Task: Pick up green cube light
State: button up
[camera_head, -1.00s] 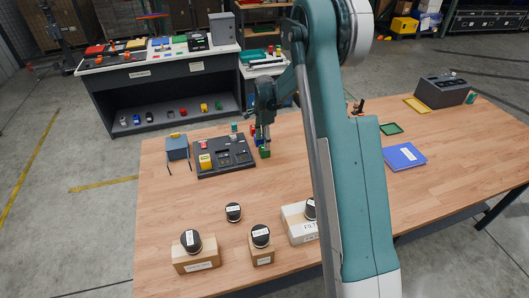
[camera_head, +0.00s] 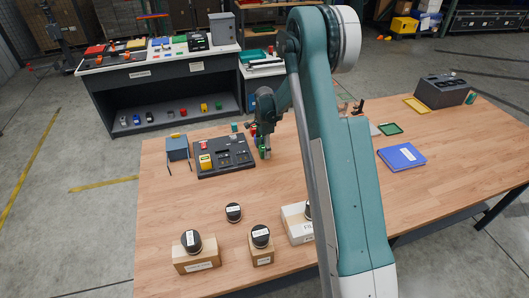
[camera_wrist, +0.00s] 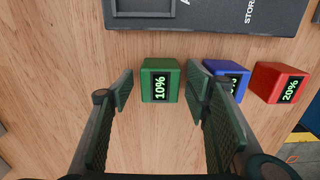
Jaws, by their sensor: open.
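A green cube (camera_wrist: 160,80) with a dark label reading "10%" sits on the wooden table in the wrist view. My gripper (camera_wrist: 158,92) is open above it, with one finger pad on each side of the cube. The right finger reaches between the green cube and a blue cube (camera_wrist: 228,72) and partly covers the blue cube's label. I cannot tell whether either pad touches the green cube. In the head view, my gripper (camera_head: 264,150) is low over the table, right beside the dark tray, and the green cube is largely hidden there.
A red cube (camera_wrist: 278,82) marked "20%" is right of the blue one. A dark tray (camera_head: 225,156) lies just left of the gripper. Boxes with black round items, such as a small box (camera_head: 262,257), stand near the front. A blue folder (camera_head: 401,157) lies to the right.

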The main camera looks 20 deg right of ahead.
jog(key=shift+f, duration=0.45)
jog(key=c, duration=1.1)
jog(key=shift+r, duration=0.15)
jog(key=shift+r, duration=4.9)
